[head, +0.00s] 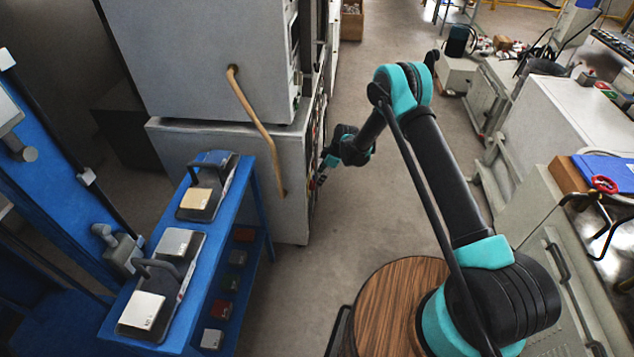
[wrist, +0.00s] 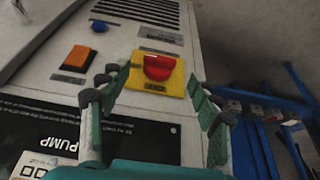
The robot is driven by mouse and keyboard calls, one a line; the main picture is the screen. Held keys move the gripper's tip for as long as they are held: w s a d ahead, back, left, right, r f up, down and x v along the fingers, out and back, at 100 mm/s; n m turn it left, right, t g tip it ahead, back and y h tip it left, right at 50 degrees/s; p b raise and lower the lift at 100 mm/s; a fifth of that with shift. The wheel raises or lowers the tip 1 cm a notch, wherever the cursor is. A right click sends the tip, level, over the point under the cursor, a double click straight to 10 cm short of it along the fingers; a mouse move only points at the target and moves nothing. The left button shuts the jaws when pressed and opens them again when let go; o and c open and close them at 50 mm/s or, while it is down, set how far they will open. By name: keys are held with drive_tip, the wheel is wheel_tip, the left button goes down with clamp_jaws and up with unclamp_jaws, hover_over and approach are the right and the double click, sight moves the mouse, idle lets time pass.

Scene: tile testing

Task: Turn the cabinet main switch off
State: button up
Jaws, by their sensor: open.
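The main switch (wrist: 159,67) is a red rotary knob on a square yellow plate, on the light grey cabinet panel in the wrist view. My gripper (wrist: 154,84) is open, with one finger to each side of the knob in that view. No contact shows, and I cannot tell how far the fingertips are from the panel. In the head view my gripper (head: 328,166) is at the front of the grey cabinet (head: 230,165), whose panel is seen nearly edge-on. The switch itself cannot be made out there.
An orange rocker switch (wrist: 77,57) and a blue button (wrist: 99,26) sit left of the main switch. A black label marked PUMP (wrist: 75,130) lies below. A blue rack (head: 205,240) with tile test blocks stands left of my arm. The central floor is open.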

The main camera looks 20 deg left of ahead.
sight(313, 185)
drive_tip(key=shift+x, duration=2.1)
